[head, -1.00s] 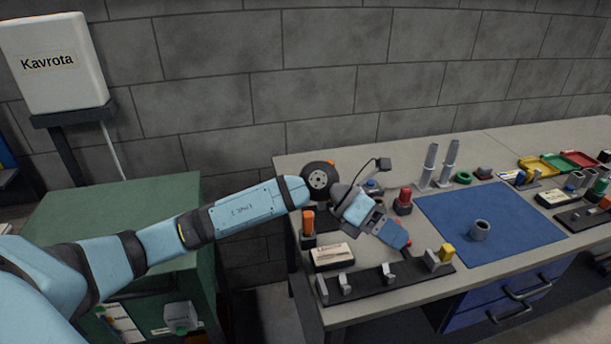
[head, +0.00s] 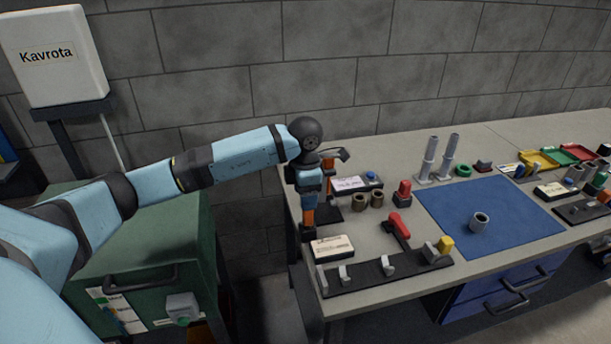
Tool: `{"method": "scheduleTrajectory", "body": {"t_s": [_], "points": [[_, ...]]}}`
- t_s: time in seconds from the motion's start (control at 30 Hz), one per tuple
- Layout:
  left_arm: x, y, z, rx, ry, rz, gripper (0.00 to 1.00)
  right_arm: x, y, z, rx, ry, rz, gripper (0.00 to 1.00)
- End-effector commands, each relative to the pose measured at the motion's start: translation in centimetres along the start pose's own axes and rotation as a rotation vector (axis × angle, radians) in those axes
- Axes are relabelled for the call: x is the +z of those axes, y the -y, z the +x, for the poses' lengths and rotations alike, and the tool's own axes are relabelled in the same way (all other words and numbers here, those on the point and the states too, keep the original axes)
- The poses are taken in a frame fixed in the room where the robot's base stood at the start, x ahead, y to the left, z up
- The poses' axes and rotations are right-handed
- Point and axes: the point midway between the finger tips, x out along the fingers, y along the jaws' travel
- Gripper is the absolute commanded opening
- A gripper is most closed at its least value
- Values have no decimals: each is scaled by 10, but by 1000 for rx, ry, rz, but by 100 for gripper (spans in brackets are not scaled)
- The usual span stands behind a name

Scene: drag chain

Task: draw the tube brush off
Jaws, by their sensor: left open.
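My left gripper (head: 308,212) is at the left end of the bench and points down. Its fingers are small and partly hidden here; it is open. An orange upright piece on a dark base (head: 307,236) shows at the fingertips; I cannot tell whether they touch it. Another orange piece with a dark grey head (head: 341,153) stands just behind the gripper. I cannot make out for certain which thing is the tube brush. Two grey upright tubes (head: 429,160) stand at the back of the bench. My right gripper is not in view.
A labelled box (head: 333,248) and a black rail with grey blocks (head: 370,277) lie in front. A red-handled part (head: 399,227), two brown rings (head: 368,200) and a red-topped part (head: 403,193) lie to the right. A grey ring (head: 480,222) sits on the blue mat (head: 520,215).

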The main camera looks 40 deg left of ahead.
Motion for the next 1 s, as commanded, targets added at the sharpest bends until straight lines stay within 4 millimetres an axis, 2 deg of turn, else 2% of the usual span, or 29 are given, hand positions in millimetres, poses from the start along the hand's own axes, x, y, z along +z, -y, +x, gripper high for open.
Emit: {"method": "scheduleTrajectory", "body": {"t_s": [0.1, 0.33, 0.5, 0.77, 1.0], "points": [[0, 1, 24, -4, -1, -1, 57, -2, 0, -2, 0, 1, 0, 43], [0, 1, 54, -2, 1, 0, 57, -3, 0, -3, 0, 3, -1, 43], [0, 1, 63, -1, 2, 0, 57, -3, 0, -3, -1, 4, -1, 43], [0, 1, 64, -1, 2, 0, 57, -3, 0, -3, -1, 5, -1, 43], [0, 1, 64, -1, 2, 0, 5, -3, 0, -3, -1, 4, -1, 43]]}}
